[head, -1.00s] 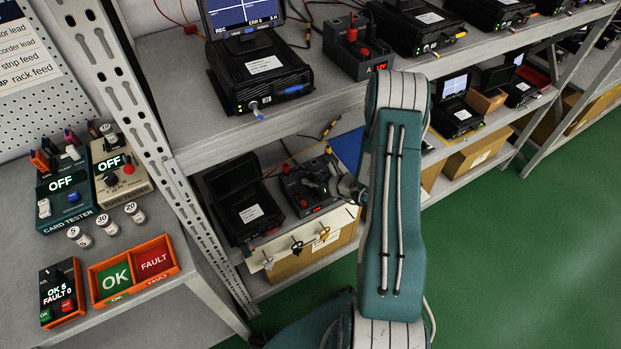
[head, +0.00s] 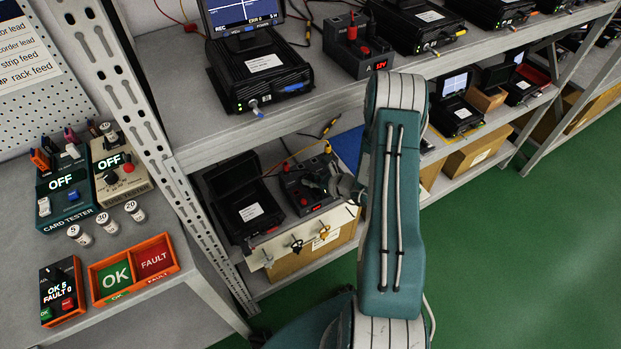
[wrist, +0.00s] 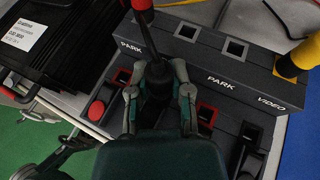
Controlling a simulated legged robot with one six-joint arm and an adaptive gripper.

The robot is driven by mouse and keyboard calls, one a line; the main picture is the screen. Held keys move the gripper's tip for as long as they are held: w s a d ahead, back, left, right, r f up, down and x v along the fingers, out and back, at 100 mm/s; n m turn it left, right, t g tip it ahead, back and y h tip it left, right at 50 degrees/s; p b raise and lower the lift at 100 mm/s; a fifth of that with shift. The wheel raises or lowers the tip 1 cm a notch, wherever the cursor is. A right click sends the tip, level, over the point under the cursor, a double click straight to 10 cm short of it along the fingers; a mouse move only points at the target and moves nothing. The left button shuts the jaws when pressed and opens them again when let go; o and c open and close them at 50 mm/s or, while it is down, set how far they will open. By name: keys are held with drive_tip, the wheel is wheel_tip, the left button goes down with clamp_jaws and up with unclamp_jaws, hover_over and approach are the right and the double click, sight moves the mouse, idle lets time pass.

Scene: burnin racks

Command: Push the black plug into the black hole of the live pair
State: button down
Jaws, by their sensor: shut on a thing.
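My gripper (wrist: 158,95) is shut on the black plug (wrist: 157,80), which stands between the fingers over the dark socket strip (wrist: 262,92). In the head view my gripper (head: 332,183) is over the same strip (head: 300,190) on the lower shelf. The strip has two grey-rimmed holes marked PARK (wrist: 235,48), red-rimmed holes (wrist: 207,115) on either side of the fingers, and a black hole (wrist: 250,133) at the lower right. The plug's tip is hidden by the fingers, so I cannot tell whether it is in a hole.
A yellow plug (wrist: 298,58) stands at the VIDEO end. A black recorder (head: 246,208) sits left of the strip. The upper shelf (head: 180,98) overhangs behind.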

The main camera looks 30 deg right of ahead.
sight(311, 175)
drive_tip(key=shift+f, duration=0.8)
idle(0.8)
drive_tip(key=shift+c, duration=2.3)
unclamp_jaws()
drive_tip(key=o, duration=0.4)
drive_tip(key=shift+w+r, duration=0.1)
drive_tip(key=shift+r, duration=2.65)
